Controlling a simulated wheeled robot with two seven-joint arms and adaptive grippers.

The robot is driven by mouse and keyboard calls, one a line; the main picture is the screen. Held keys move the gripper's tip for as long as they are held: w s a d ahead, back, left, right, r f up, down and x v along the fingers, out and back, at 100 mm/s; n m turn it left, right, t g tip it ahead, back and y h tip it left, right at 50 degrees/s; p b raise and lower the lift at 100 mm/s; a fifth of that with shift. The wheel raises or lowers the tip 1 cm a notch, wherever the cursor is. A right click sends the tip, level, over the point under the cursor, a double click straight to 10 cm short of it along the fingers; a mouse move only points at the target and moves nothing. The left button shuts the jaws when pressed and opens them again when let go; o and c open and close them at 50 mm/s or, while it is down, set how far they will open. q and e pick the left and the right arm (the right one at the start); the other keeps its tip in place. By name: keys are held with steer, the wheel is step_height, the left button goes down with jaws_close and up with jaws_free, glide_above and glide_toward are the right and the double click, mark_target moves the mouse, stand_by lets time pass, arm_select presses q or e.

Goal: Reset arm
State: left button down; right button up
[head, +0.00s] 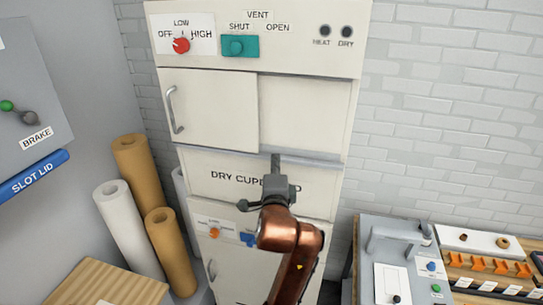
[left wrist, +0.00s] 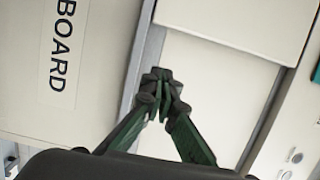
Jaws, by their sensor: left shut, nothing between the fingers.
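My left gripper (head: 276,161) is in front of the dry cupboard (head: 215,178), near the rail under its upper compartment. In the left wrist view its dark green fingers (left wrist: 162,86) are together and hold nothing. I cannot tell whether the fingertips touch the cupboard. My copper-coloured arm hides part of the "DRY CUPBOARD" label and the lower front. The upper door panel (head: 215,112) with its curved handle covers the left half; a plain pale panel or recess (head: 305,115) shows at right. My right gripper is not in view.
Above are a red knob (head: 181,45) and a teal vent slider (head: 238,46) by SHUT. Brown and white rolls (head: 130,230) stand left, near a grey panel (head: 30,90). A bench (head: 362,228) with a grey device and small parts is at right.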

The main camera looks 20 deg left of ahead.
arm_select(q)
steer(key=v, duration=0.4)
steer(key=s+a+f+n+g+h, duration=0.1)
steer(key=s+a+f+n+g, duration=0.15)
steer(key=f, duration=0.85)
steer(key=s+a+f+n+g+h, duration=0.1)
steer(key=s+a+f+g, duration=0.15)
steer(key=f, duration=0.95)
steer(key=s+a+f+n+g+h, duration=0.1)
steer(key=s+a+f+n, duration=0.15)
steer(key=f, duration=0.85)
steer(key=s+a+f+n+g+h, duration=0.3)
steer(key=s+f+n+g, duration=0.4)
steer(key=s+f, duration=1.75)
steer(key=s+d+f+g+b, duration=0.2)
steer(key=f+b, duration=0.6)
steer(key=f, duration=2.6)
steer(key=s+f+b, duration=0.6)
steer(key=s+f, duration=1.5)
steer(key=f, duration=0.4)
steer(key=shift+s+a+m+g+h, duration=0.2)
steer(key=shift+m+g+h, duration=0.1)
steer(key=shift+m+h, duration=0.1)
steer(key=shift+f, duration=0.15)
